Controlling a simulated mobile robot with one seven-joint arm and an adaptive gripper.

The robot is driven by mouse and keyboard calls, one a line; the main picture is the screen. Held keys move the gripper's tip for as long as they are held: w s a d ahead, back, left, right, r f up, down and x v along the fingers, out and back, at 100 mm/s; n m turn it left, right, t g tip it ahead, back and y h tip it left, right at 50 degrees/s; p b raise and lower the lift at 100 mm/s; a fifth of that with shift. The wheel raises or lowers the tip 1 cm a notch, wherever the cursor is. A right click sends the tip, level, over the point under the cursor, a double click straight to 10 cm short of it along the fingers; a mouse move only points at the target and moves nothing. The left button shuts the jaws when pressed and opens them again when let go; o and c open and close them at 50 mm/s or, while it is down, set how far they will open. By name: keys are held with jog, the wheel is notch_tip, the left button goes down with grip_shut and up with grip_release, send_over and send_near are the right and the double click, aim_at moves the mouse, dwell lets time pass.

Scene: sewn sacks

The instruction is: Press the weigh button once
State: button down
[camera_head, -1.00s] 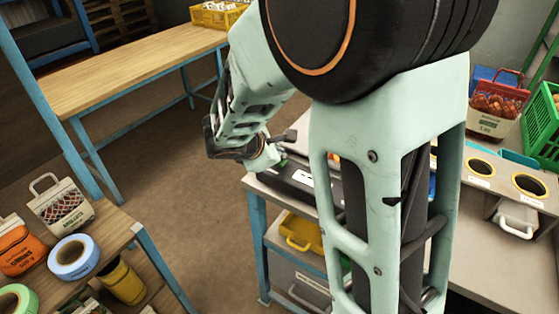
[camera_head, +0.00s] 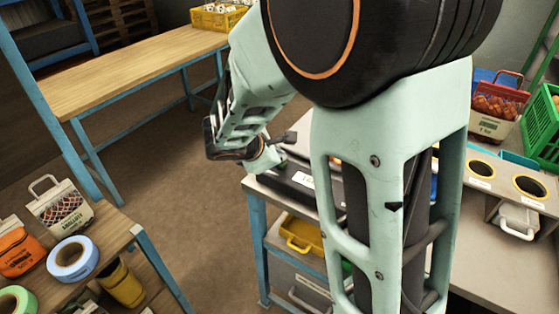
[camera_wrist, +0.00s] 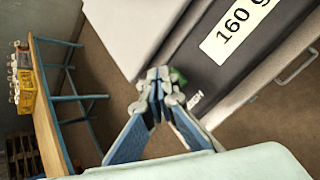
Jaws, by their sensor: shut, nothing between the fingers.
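The weighing scale (camera_head: 296,187) is a dark, flat unit on the bench in the head view, partly hidden by my arm. In the wrist view its display (camera_wrist: 238,32) reads 160 g. The green weigh button (camera_wrist: 178,76) shows partly behind my fingertips, close to a small white label (camera_wrist: 195,99). My gripper (camera_wrist: 160,82) is shut and empty, with its tips right at the button. I cannot tell whether they touch it or whether it is pressed down.
A wooden table (camera_head: 130,68) with a yellow crate (camera_head: 217,17) stands at the back left. A lower bench (camera_head: 112,232) at the front left holds sacks and tape rolls. My arm covers the middle of the head view. Yellow bin (camera_head: 303,233) sits under the scale.

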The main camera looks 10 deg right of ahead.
jog(key=shift+r+p, duration=0.3)
jog(key=shift+r, duration=0.35)
jog(key=shift+r, duration=0.1)
notch_tip(320, 180, up, 5)
jog(key=p, duration=0.4)
dwell(0.5)
